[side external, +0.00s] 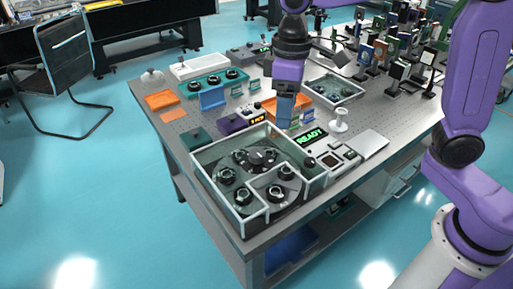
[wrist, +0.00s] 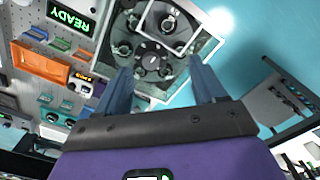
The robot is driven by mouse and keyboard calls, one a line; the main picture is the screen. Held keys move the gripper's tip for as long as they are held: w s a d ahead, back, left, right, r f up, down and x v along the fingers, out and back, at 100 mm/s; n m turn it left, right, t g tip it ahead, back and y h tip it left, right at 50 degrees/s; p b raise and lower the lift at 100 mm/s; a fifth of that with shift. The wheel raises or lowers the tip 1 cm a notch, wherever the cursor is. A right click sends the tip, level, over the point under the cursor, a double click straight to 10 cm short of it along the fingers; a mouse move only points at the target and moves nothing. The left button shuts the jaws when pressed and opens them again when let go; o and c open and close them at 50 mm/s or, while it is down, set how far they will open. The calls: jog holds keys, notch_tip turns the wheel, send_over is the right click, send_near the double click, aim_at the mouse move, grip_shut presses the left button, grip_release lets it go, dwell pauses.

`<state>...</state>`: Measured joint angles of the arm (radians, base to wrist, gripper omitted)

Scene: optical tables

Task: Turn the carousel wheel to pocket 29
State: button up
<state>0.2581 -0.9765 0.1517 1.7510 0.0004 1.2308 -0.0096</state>
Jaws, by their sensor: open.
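The carousel wheel (side external: 256,158) is a dark disc with several round black-rimmed holders, inside a clear-walled enclosure (side external: 217,195) at the table's front corner. In the wrist view the wheel's dark hub (wrist: 152,58) shows between and beyond my fingers, with round holders about it. Pocket numbers are too small to read. My gripper (side external: 284,126) points down behind the enclosure in the side view. In the wrist view my gripper (wrist: 163,72) has its two blue fingers spread apart with nothing between them, and no contact with the wheel is visible.
A green READY display (side external: 310,138) and a grey control box stand right of the enclosure. A purple box with a small orange display (side external: 259,119) stands behind it. A flat pale plate (side external: 368,144) lies right.

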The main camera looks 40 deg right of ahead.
jog(key=r+m, duration=0.1)
send_over(256, 152)
jog(key=shift+m, duration=0.3)
notch_tip(256, 152, down, 17)
jog(key=shift+f, duration=0.1)
dwell(0.3)
grip_shut()
